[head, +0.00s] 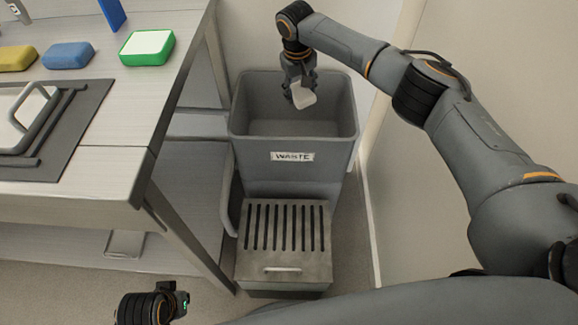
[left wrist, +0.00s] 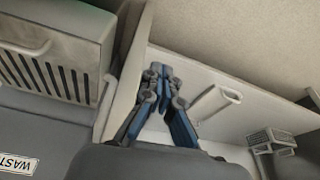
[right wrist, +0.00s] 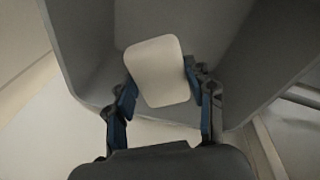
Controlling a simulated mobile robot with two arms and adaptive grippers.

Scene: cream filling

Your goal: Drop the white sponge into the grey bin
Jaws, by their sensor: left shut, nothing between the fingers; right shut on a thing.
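The white sponge (head: 303,96) is held by my right gripper (head: 299,84) over the opening of the grey bin (head: 292,170), which bears a "WASTE" label. In the right wrist view the sponge (right wrist: 158,71) sits between the two blue-lined fingers, with the bin's inner wall (right wrist: 85,50) around and beyond it. My right gripper is shut on the sponge. My left gripper (left wrist: 168,80) shows in the left wrist view, shut and empty, near a pale shelf surface. In the head view only part of my left arm shows at the bottom; its fingers are hidden there.
A steel table (head: 120,118) at left carries a yellow sponge (head: 17,58), a blue sponge (head: 68,55), a green-and-white sponge (head: 147,47) and a dark mat (head: 75,130) with a handled rack. A slotted metal box (head: 284,245) stands in front of the bin. A wall is close on the right.

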